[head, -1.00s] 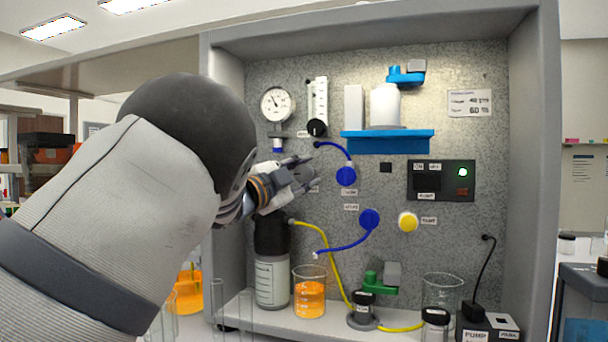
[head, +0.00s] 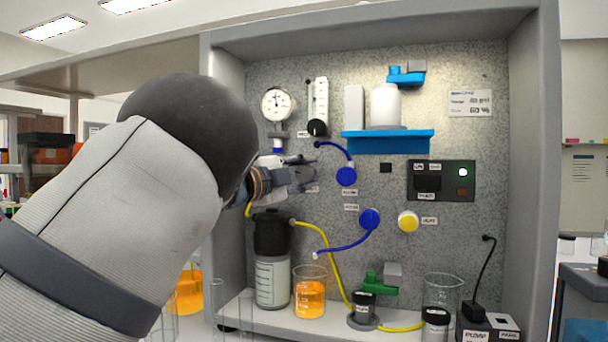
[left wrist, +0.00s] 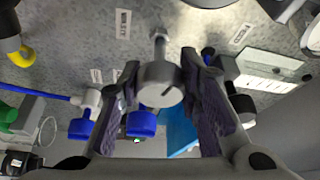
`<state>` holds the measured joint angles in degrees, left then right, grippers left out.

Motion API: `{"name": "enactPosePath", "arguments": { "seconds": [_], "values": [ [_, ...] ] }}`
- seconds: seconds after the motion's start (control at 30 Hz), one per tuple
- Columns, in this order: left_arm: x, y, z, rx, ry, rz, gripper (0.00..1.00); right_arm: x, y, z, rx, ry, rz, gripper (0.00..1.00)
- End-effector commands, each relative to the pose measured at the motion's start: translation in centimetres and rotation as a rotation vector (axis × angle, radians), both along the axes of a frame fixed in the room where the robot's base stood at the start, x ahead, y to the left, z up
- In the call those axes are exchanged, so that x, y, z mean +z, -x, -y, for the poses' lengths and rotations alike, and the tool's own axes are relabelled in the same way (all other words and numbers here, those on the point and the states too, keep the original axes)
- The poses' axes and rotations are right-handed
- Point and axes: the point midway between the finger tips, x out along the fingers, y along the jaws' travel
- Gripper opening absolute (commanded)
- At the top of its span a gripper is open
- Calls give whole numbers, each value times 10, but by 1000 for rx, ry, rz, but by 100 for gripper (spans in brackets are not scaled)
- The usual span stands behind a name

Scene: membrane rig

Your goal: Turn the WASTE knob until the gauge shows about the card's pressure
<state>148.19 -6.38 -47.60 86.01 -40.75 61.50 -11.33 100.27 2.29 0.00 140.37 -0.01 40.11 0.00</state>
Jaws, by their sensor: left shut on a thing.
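My left gripper (head: 300,174) reaches to the back panel below the gauge. In the left wrist view its two pads are closed on a round grey knob (left wrist: 160,84) on a short stem. A nearby label (left wrist: 123,24) appears to read WASTE. In the head view the gripper hides this knob. The round white gauge (head: 277,104) hangs at the panel's upper left; its needle points nearly straight up, and its numbers are too small to read. The white card (head: 470,103) is at the upper right, with small text I cannot read surely. My right gripper is not in view.
A black-capped bottle (head: 272,282) and a beaker of orange liquid (head: 310,298) stand below the gripper. A flowmeter (head: 318,103), blue knobs (head: 369,219) and tubing are close by to the right. A switch box (head: 441,181) shows a green light.

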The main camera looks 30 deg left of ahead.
Motion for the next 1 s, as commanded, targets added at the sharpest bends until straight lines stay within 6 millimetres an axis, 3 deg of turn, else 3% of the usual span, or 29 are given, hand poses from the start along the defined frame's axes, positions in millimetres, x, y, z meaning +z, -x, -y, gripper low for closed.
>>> {"name": "enactPosePath", "arguments": {
  "seconds": [0.13,0.17,0.23,0.57,0.67,1.0],
  "values": [
    [0,0,0,0,1,0,4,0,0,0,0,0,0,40],
    [0,0,0,0,1,0,38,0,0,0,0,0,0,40],
    [0,0,0,0,1,0,53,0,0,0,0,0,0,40],
    [0,3,-1,0,2,1,53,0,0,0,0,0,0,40],
    [-1,20,-4,2,3,1,53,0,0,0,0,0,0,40],
    [-9,103,-16,2,3,1,53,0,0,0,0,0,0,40]
  ]
}}
